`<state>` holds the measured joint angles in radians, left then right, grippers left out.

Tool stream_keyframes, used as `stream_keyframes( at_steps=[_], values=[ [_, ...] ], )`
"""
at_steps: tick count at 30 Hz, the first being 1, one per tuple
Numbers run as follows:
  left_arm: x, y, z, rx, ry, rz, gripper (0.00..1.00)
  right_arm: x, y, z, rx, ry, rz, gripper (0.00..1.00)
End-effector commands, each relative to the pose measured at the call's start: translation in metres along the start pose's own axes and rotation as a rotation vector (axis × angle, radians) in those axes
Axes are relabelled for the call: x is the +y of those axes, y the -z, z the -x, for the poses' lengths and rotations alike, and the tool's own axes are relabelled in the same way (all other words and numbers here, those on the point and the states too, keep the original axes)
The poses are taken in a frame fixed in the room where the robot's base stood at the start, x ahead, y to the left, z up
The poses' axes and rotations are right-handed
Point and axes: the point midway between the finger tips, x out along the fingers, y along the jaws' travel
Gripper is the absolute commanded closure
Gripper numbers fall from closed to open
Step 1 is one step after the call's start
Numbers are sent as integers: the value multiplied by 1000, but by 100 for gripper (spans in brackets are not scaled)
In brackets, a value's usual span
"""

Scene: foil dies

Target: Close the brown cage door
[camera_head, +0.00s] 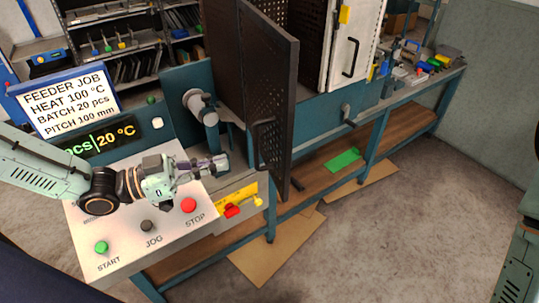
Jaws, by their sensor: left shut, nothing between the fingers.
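The brown cage door (270,75) is a perforated dark panel that stands swung open, jutting toward me from the machine cage. My left gripper (222,161) is shut and empty. It is over the control panel, left of the door handle, and looks apart from the door. On the right, part of my right arm (518,260) shows at the picture's edge; its gripper is out of view.
The control panel (125,225) has a green START button (101,247), a JOG button (147,226) and a red STOP button (188,205). A white door (352,40) with a black handle is behind. A blue bench (400,110) runs right. The floor at right is clear.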

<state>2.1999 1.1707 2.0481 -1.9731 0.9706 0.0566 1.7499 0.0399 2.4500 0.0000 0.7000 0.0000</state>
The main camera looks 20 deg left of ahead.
Motion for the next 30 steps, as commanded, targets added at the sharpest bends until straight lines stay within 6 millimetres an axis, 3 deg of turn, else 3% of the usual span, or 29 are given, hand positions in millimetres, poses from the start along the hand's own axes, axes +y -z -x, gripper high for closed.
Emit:
stream_keyframes(
  at_steps=[1,7,30],
  values=[
    [0,-5,-7,-1,-4,-2,100,0,0,-11,0,0,0,60],
    [1,-6,-30,-3,-4,-1,100,0,0,-29,0,0,0,60],
    [1,-3,-98,-5,-3,0,100,0,0,-56,0,0,0,60]
  ],
)
